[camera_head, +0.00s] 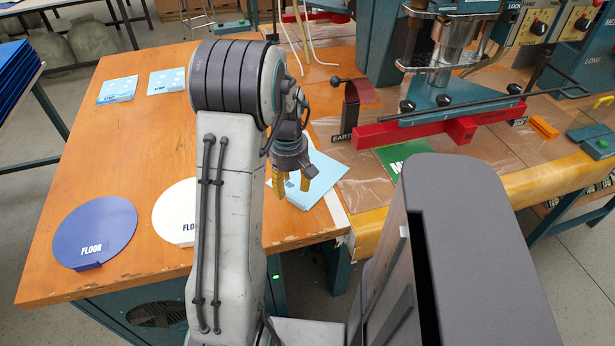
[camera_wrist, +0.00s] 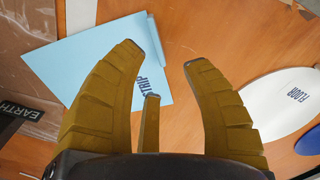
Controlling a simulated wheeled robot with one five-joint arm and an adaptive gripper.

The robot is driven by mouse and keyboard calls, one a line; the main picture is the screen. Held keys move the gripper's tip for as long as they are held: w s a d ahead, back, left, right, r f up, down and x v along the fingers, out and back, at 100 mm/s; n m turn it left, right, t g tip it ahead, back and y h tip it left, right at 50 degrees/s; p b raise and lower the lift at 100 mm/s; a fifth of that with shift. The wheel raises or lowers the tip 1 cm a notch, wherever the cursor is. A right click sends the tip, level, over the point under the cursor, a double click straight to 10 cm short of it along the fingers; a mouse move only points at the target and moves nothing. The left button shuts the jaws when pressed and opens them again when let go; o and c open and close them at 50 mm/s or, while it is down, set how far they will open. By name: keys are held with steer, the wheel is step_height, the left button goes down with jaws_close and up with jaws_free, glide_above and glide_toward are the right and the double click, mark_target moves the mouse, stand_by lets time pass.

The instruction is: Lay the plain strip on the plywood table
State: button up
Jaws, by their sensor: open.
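The plain strip (camera_head: 318,180) is a light blue sheet with a STRIP label. It lies flat on the orange wooden table (camera_head: 120,150), near its right edge by the welding machine. My gripper (camera_head: 292,184) is above the strip's left part, open and empty, and hides some of it. In the wrist view the strip (camera_wrist: 95,65) lies left of and partly behind the left finger. The space between the fingertips (camera_wrist: 163,57) shows the strip's edge and bare wood. I cannot tell the exact height of the fingers above the sheet.
A blue FLOOR disc (camera_head: 95,225) and a white FLOOR disc (camera_head: 175,205) lie at the table's left. Two light blue pattern cards (camera_head: 118,90) (camera_head: 167,80) lie at the back. The welder's red bar (camera_head: 425,132) and EARTH stand (camera_head: 350,115) are right. The middle left wood is clear.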

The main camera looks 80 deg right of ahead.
mark_target(292, 196)
steer(key=shift+s+d+f+p, duration=0.1)
steer(key=shift+f+p, duration=1.05)
steer(key=shift+f, duration=1.35)
steer(key=shift+c, duration=0.3)
jaws_close()
